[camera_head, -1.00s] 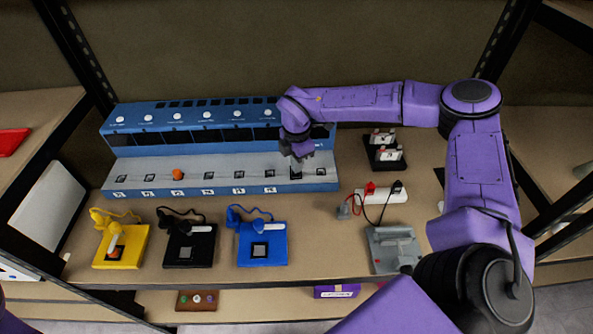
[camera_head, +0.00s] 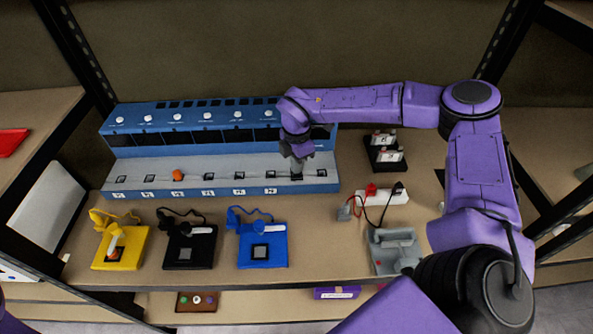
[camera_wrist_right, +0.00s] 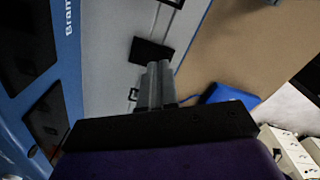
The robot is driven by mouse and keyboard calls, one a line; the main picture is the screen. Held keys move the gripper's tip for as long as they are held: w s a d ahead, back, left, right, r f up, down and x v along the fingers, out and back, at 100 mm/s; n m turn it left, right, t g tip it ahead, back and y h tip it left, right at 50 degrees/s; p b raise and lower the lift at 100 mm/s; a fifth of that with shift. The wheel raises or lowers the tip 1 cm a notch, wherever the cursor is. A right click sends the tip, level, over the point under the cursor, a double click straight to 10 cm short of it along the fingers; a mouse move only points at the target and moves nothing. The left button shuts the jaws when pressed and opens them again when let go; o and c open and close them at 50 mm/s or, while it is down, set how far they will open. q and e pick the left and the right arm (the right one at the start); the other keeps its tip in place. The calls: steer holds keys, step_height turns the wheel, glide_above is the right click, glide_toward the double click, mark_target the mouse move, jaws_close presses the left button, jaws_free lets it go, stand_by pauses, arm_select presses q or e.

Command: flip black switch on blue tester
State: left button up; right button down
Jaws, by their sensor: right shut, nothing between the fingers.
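The blue tester (camera_head: 225,188) is a long blue bench unit with a grey ledge holding a row of small square switches. One has an orange knob (camera_head: 178,175); the others look dark. My right gripper (camera_head: 298,160) is shut and empty over the ledge's right part, just above a black switch (camera_head: 296,176). Whether it touches that switch, I cannot tell. In the right wrist view, the closed grey fingers (camera_wrist_right: 155,85) point at the grey ledge near a black square (camera_wrist_right: 150,52). The fingers partly hide a small frame beside them. My left gripper is out of view.
Yellow (camera_head: 120,255), black (camera_head: 190,253) and blue (camera_head: 262,253) boards with leads stand in front of the tester. A white power strip (camera_head: 382,197) with plugs and a grey device (camera_head: 395,250) are at the right. A dark stand (camera_head: 385,152) is behind them.

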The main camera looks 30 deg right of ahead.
mark_target(297, 175)
steer(key=shift+s+f+b, duration=0.1)
steer(key=shift+f+b, duration=0.8)
steer(key=shift+f, duration=0.1)
stand_by(1.0)
steer(key=shift+r, duration=0.1)
steer(key=shift+r+p, duration=2.3)
steer(key=shift+r, duration=1.1)
